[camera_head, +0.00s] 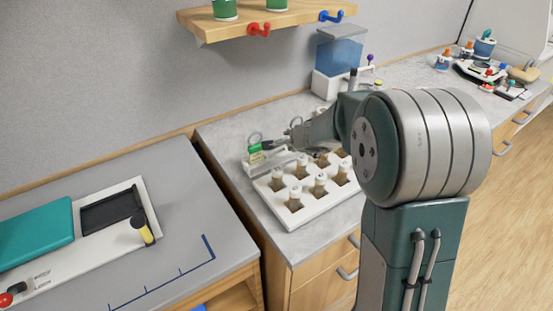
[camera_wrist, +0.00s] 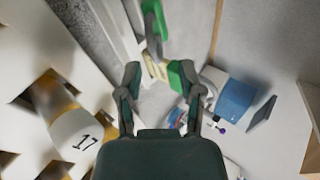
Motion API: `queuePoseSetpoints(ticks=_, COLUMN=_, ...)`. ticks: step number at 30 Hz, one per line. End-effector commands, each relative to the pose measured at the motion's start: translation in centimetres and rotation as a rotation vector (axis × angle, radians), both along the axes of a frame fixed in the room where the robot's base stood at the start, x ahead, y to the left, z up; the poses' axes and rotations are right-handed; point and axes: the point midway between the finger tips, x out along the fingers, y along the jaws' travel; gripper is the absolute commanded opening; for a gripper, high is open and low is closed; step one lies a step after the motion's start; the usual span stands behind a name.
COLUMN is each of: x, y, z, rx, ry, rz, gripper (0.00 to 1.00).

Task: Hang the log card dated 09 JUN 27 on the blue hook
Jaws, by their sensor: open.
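The blue hook (camera_head: 331,16) is fixed to the front of the wooden shelf at the top. No card is seen hanging on it. Green-and-cream log cards with metal rings (camera_head: 256,150) stand at the back left corner of the white tray. My gripper (camera_head: 272,145) is beside them. In the wrist view my gripper (camera_wrist: 161,78) is open, with a cream card edge and a green part (camera_wrist: 181,76) between and just beyond its fingertips. Another green piece (camera_wrist: 153,20) is further up. No date can be read, so I cannot tell which card is dated 09 JUN 27.
A red hook (camera_head: 260,29) is left of the blue one on the shelf (camera_head: 285,18). The white tray (camera_head: 335,203) holds several vials just below my gripper. A blue tank (camera_head: 338,60) stands behind my arm.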

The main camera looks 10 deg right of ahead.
Motion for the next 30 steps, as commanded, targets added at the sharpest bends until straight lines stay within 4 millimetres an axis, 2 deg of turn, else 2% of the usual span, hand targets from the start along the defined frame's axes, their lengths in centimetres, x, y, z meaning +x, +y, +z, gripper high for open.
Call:
queuePoseSetpoints(ticks=10, x=-2.5, y=-0.5, z=2.2, rx=0.000, ry=-0.001, rz=-0.001, gripper=0.48)
queuePoseSetpoints(ticks=22, x=-2.7, y=-0.5, z=2.5, rx=0.000, ry=-0.001, rz=0.000, gripper=0.48)
queuePoseSetpoints(ticks=30, x=-3.4, y=-0.7, z=4.9, rx=-0.001, ry=-0.002, rz=0.001, gripper=0.48)
